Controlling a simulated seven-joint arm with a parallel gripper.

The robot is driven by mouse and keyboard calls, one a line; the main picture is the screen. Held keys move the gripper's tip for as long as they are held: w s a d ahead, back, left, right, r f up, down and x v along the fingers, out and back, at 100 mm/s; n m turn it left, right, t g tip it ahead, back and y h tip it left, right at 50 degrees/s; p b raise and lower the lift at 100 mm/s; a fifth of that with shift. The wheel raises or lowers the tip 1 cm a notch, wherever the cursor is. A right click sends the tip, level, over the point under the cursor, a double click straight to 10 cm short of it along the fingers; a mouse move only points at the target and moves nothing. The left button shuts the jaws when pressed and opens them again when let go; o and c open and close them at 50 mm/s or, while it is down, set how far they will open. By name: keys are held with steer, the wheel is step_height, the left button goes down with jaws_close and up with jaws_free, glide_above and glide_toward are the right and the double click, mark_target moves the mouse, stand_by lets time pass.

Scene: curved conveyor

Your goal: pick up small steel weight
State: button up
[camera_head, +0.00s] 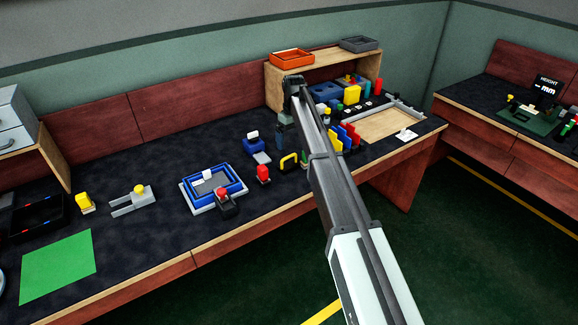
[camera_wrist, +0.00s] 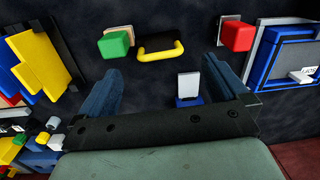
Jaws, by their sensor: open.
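I cannot clearly identify the small steel weight. Several small pale and dark round pieces (camera_wrist: 53,123) lie at the lower left of the wrist view, too small to tell apart. In the head view a row of small items (camera_head: 362,104) stands right of my gripper, partly behind my arm. My gripper (camera_wrist: 160,72) is open and empty, pointing down over the dark bench; in the head view it hangs (camera_head: 281,135) in front of the wooden shelf. A blue block with a white panel (camera_wrist: 188,88) shows between the two fingers, nearer the right one.
The wooden shelf (camera_head: 272,88) carries an orange tray (camera_head: 291,58) and a grey tray (camera_head: 358,44). A yellow handle (camera_wrist: 160,47), a green block (camera_wrist: 114,44) and a red block (camera_wrist: 237,36) stand nearby. Yellow, blue and red plates (camera_wrist: 38,62) are at left.

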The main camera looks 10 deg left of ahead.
steer(key=w+a+r, duration=0.1)
steer(key=w+a, duration=0.1)
glide_above(288, 165)
steer(key=shift+t, duration=0.3)
steer(key=f, duration=0.8)
steer(key=shift+w+f, duration=0.15)
steer(key=shift+w, duration=0.25)
steer(key=shift+s+d+f, duration=0.1)
steer(key=shift+s+f, duration=0.05)
steer(key=shift+f, duration=1.1)
steer(key=shift+s+f, duration=0.15)
steer(key=shift+f, duration=1.1)
steer(key=shift+c, duration=0.2)
steer(key=c, duration=1.2)
